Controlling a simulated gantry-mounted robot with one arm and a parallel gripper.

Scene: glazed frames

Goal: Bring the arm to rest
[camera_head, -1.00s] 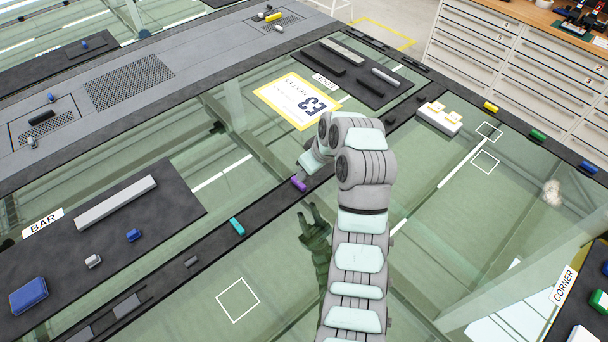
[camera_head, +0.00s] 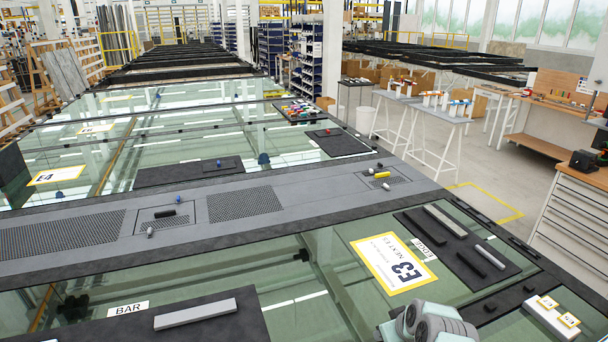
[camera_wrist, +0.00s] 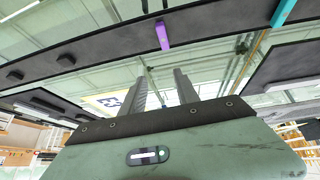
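My gripper (camera_wrist: 160,78) shows in the wrist view with its two fingers apart and nothing between them. A small purple block (camera_wrist: 162,35) lies on the dark frame bar beyond the fingertips, apart from them. A teal block (camera_wrist: 283,12) sits farther right on the same bar, at the picture's top edge. In the head view only an upper part of my arm shows at the bottom edge; my gripper is out of that picture.
A glazed frame carries the E3 sign (camera_head: 393,262), dark mats with grey bars (camera_head: 195,313) and white label blocks (camera_head: 550,318). A grey beam (camera_head: 290,205) with perforated patches crosses behind. More glazed frames, a white worktable (camera_head: 425,105) and a drawer cabinet (camera_head: 570,215) stand farther off.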

